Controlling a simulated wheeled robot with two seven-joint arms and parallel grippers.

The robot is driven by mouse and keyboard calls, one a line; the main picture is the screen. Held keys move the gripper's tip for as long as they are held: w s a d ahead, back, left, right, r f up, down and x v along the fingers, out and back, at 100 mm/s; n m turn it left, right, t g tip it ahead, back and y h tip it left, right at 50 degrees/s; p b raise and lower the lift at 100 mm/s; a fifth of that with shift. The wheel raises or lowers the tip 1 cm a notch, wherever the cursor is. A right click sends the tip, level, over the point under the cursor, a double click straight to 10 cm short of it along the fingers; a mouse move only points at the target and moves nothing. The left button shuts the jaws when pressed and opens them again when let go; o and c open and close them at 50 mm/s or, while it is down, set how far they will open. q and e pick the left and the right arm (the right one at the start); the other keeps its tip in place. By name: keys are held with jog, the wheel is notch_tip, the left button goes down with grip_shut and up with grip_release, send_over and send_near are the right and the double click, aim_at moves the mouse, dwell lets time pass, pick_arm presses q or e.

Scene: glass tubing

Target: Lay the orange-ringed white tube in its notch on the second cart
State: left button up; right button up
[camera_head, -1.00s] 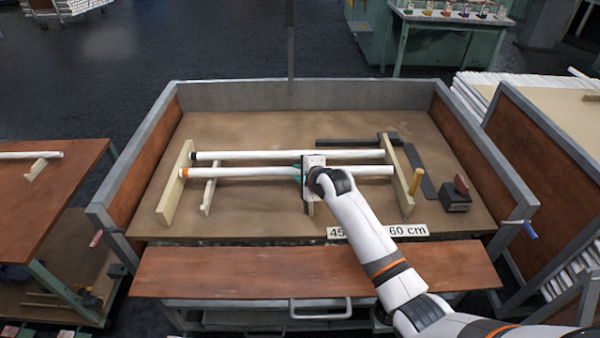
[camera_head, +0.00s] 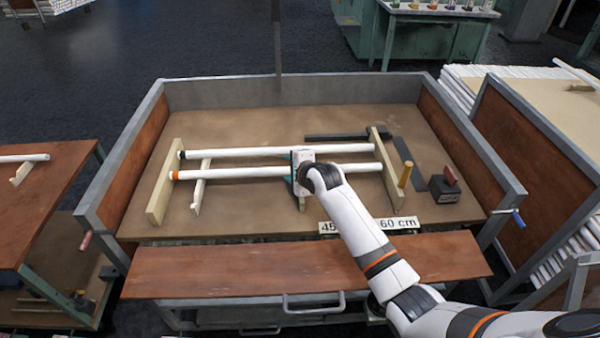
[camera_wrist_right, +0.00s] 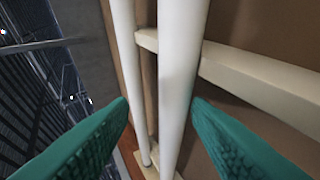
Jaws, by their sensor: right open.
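The orange-ringed white tube (camera_head: 235,173) lies across the wooden supports on the cart (camera_head: 250,225) in front of me, its orange ring at the left end. Behind it and roughly parallel lies a black-ringed white tube (camera_head: 240,153). My right gripper (camera_head: 299,178) is over the orange-ringed tube near its middle. In the right wrist view its teal fingers (camera_wrist_right: 160,115) are open, one on each side of a white tube (camera_wrist_right: 180,80), with gaps showing. A second white tube (camera_wrist_right: 125,50) runs to the left. The exact seating of the tube ends is too small to tell. My left gripper is out of view.
The supports are a left board (camera_head: 160,195), a short bar (camera_head: 199,190) and a right board (camera_head: 385,170). A wooden peg (camera_head: 405,174), a dark block (camera_head: 446,190) and a dark bar (camera_head: 345,137) are on the right. Raised walls surround the cart's back and sides.

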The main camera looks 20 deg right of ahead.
jog(key=p+v, duration=0.1)
jog(key=v, duration=1.1)
jog(key=shift+p, duration=0.35)
jog(key=shift+d, duration=0.1)
